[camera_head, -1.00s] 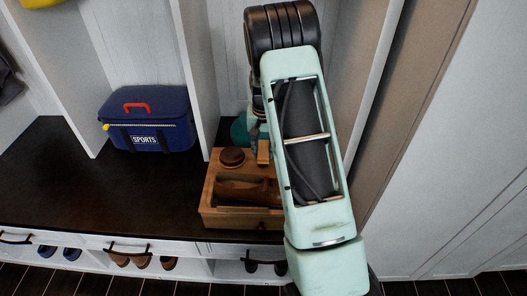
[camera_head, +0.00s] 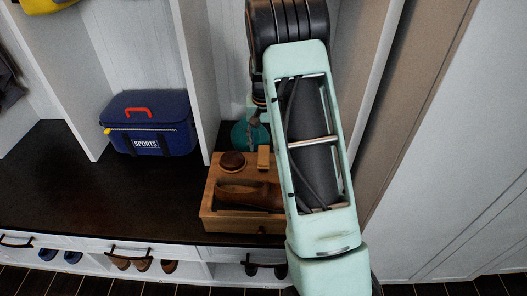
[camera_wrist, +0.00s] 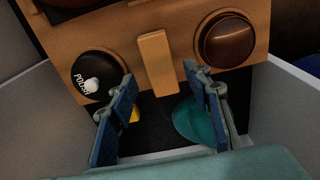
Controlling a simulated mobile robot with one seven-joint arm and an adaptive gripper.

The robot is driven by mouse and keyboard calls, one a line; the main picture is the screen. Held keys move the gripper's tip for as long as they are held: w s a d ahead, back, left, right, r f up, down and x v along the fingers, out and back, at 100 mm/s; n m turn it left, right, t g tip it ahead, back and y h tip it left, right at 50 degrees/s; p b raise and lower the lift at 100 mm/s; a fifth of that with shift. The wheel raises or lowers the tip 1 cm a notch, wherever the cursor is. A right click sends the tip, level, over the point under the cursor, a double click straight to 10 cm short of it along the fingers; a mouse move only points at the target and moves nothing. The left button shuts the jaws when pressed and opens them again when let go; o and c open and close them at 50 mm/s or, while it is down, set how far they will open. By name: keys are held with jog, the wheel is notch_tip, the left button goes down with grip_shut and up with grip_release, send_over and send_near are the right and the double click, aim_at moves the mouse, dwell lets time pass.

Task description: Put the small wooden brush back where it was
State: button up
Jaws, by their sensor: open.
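The small wooden brush, seen as a light wooden block (camera_wrist: 157,62), stands at the edge of the wooden shoe-care box (camera_wrist: 105,28) in the wrist view, between a black polish tin (camera_wrist: 98,72) and a round brown lid (camera_wrist: 227,40). In the head view the same block (camera_head: 263,157) is at the box's back edge. My gripper (camera_wrist: 160,82) is open, with a blue-padded finger on either side of the block in the picture and visible gaps to it. Depth between them is hard to judge. In the head view my arm hides most of the gripper and the box's right side.
A brown shoe (camera_head: 243,196) lies in the box on the dark bench (camera_head: 95,190). A teal object (camera_wrist: 193,122) is behind the box, close to the right finger in the wrist view. White cubby walls stand either side. A blue sports bag (camera_head: 148,125) is at left.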

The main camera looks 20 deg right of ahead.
aim_at(263, 155)
notch_tip(263, 155, up, 6)
jog(key=shift+p, duration=0.4)
jog(key=shift+a+r, duration=0.1)
jog(key=shift+r, duration=0.1)
